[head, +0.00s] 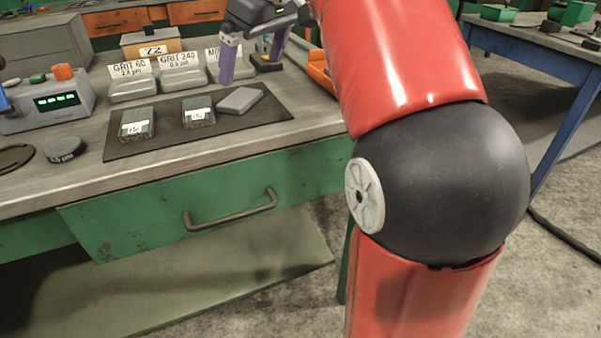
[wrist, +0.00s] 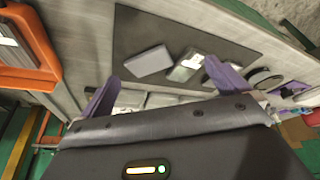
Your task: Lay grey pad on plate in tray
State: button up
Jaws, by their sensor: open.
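The grey pad (head: 240,100) lies flat at the right end of a dark mat (head: 200,137); it also shows in the wrist view (wrist: 150,61). Two darker blocks with white labels, the nearer one (head: 198,112) and the left one (head: 137,125), lie left of it. My gripper (head: 250,73) is open and empty, its purple fingers apart, above the bench behind the pad. An orange tray (head: 319,72) stands right of the mat, partly hidden by my arm. In the wrist view the tray (wrist: 38,76) is cut off by the edge; a grey piece with a pale label shows inside.
Several labelled grit bins, such as GRIT 240 (head: 182,82), stand behind the mat. A grey device with a green display (head: 57,100) and a dark round puck (head: 65,149) are at the left. The bench front has a green drawer (head: 180,200).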

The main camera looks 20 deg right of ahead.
jog(key=s+f+m+t+h, duration=0.2)
jog(key=s+f+m, duration=0.4)
jog(key=s+f, duration=1.4)
notch_tip(320, 180, down, 4)
jog(key=shift+s+a+f+m, duration=0.15)
jog(key=shift+s+a+m, duration=0.15)
jog(key=shift+a, duration=0.1)
